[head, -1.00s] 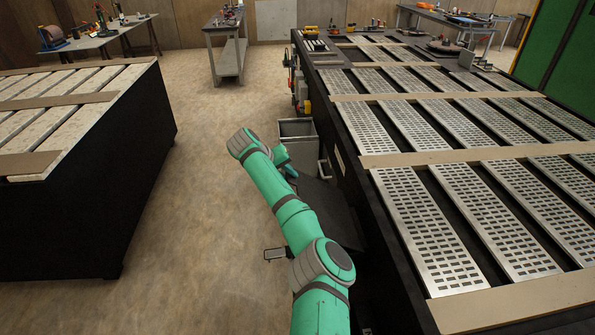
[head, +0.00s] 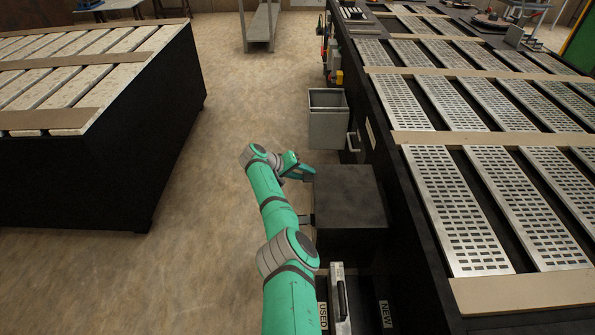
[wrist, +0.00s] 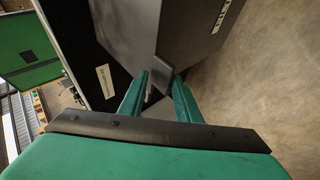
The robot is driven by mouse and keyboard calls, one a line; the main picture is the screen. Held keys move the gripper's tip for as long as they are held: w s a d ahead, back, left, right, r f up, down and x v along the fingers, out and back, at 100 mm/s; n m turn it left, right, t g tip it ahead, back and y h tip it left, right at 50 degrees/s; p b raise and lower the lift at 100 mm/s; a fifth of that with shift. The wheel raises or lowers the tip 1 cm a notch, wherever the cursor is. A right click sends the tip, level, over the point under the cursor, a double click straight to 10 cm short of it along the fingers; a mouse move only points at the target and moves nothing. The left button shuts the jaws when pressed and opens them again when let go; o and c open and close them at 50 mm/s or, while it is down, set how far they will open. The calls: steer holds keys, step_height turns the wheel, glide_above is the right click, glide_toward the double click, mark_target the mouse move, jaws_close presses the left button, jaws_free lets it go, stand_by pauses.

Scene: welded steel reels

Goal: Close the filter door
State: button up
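A dark grey box (head: 350,195) juts from the side of the black bench in the head view; it is probably the filter housing. It fills the upper middle of the wrist view (wrist: 130,30), with a small label on one face. I cannot tell clearly which panel is the door or how far it stands open. My gripper (head: 312,173) is at the box's far left corner. In the wrist view my gripper's fingers (wrist: 161,80) are apart, with a dark edge or tab of the box just beyond them. Contact is unclear.
A grey bin (head: 328,125) stands beyond the box. Slots marked USED (head: 323,317) and NEW (head: 386,314) lie nearer, with a handled grey panel (head: 341,297) between them. Slatted benches flank an open floor aisle (head: 190,235) on the left.

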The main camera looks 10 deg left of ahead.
steer(key=shift+r, duration=0.15)
steer(key=v, duration=1)
steer(key=shift+s+a+r, duration=0.15)
steer(key=shift+a+r, duration=0.05)
stand_by(0.4)
